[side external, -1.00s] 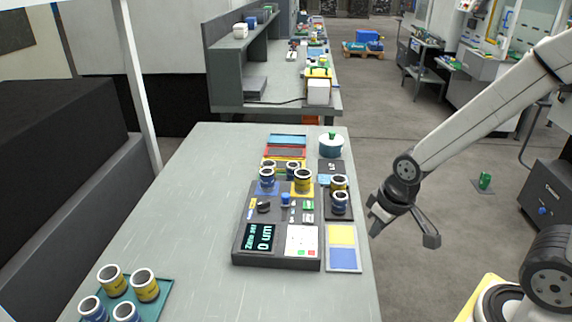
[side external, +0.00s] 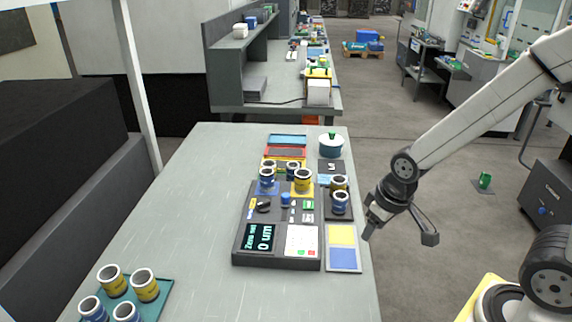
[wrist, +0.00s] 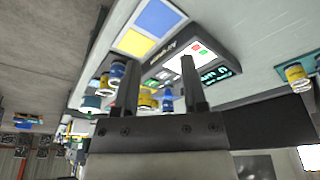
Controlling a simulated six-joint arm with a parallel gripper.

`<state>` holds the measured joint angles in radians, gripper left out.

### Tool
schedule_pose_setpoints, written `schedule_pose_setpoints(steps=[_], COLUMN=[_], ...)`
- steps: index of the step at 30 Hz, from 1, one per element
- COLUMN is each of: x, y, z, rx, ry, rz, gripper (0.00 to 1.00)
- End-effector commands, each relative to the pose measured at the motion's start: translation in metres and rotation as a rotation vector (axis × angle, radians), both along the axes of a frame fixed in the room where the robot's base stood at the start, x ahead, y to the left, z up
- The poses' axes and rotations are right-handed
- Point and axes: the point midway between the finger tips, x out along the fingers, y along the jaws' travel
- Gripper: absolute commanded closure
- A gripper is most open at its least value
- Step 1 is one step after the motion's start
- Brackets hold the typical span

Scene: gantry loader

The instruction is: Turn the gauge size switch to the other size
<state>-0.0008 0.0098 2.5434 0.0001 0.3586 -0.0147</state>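The dark grey gauge box (side external: 277,258) sits on the long table and shows a lit display (side external: 259,238) reading 0 um. On its top left is a black knob (side external: 264,207) beside a small yellow-and-blue label (side external: 252,208); it looks like the size switch, but which size it points to is too small to tell. A blue knob (side external: 286,198) stands right of it. My gripper (side external: 371,223) is past the table's right edge, well apart from the box. In the wrist view my gripper (wrist: 160,82) has its two fingers spread with nothing held between.
Blue and yellow rings (side external: 302,181) stand on and behind the box, with others on its right (side external: 340,203). A yellow-and-blue pad (side external: 342,236) lies right of the box. A teal tray (side external: 163,292) holds several rings at front left.

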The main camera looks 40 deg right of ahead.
Motion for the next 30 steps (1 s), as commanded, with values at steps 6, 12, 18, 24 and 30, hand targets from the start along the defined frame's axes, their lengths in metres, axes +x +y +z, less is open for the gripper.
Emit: schedule_pose_setpoints(steps=[6, 12, 18, 24, 30], x=[0.03, 0.078, 0.128, 0.174, 0.216], y=[0.002, 0.007, 0.013, 0.02, 0.028], z=[0.004, 0.01, 0.013, 0.012, 0.009], rx=[-0.019, -0.051, -0.081, -0.106, -0.127], ry=[0.015, 0.043, 0.073, 0.102, 0.129], rz=[0.095, 0.257, 0.443, 0.627, 0.812], gripper=[0.46, 0.46, 0.46, 0.46, 0.46])
